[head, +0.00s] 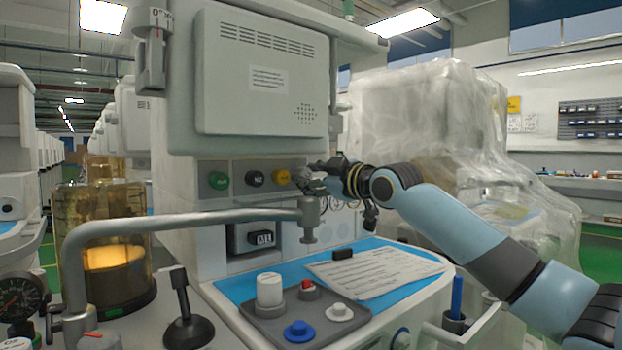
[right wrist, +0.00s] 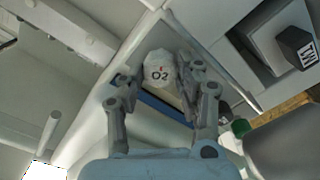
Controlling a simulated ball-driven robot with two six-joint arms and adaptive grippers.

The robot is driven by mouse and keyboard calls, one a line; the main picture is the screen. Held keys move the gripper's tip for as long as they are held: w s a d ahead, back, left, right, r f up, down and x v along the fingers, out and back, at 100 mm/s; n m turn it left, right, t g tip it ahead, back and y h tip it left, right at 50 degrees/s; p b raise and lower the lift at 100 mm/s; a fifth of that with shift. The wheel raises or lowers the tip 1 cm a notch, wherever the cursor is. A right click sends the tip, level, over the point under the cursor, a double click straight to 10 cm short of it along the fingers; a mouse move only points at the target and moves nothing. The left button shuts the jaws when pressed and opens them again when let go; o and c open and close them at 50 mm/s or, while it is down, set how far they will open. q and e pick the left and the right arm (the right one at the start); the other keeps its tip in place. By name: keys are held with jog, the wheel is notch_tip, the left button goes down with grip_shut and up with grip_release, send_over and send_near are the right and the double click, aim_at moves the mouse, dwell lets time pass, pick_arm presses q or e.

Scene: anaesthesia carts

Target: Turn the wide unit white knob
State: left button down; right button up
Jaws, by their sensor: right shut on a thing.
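The white knob (right wrist: 159,70), marked O2 with a small red mark, sits on the wide unit's front panel in the right wrist view. My right gripper (right wrist: 156,88) is shut on it, with one finger at each side. In the head view my right gripper (head: 316,181) reaches the right end of the knob row and hides the white knob. The wide unit (head: 262,66) is a pale cabinet with a vented upper door. My left gripper is not in view.
Green (head: 218,181), black (head: 255,179) and yellow (head: 281,177) knobs line up left of my gripper. A grey bar (head: 190,218) crosses in front of the panel. Below, a grey tray (head: 262,322) and a paper sheet (head: 378,268) lie on the blue worktop. A plastic-wrapped machine (head: 430,120) stands right.

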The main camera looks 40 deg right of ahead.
jog(key=shift+f, duration=0.2)
jog(key=o, duration=0.9)
jog(key=shift+r, duration=0.1)
jog(key=shift+s+d, duration=0.15)
jog(key=shift+s, duration=1.75)
jog(key=shift+s+d, duration=0.15)
jog(key=shift+s, duration=1.7)
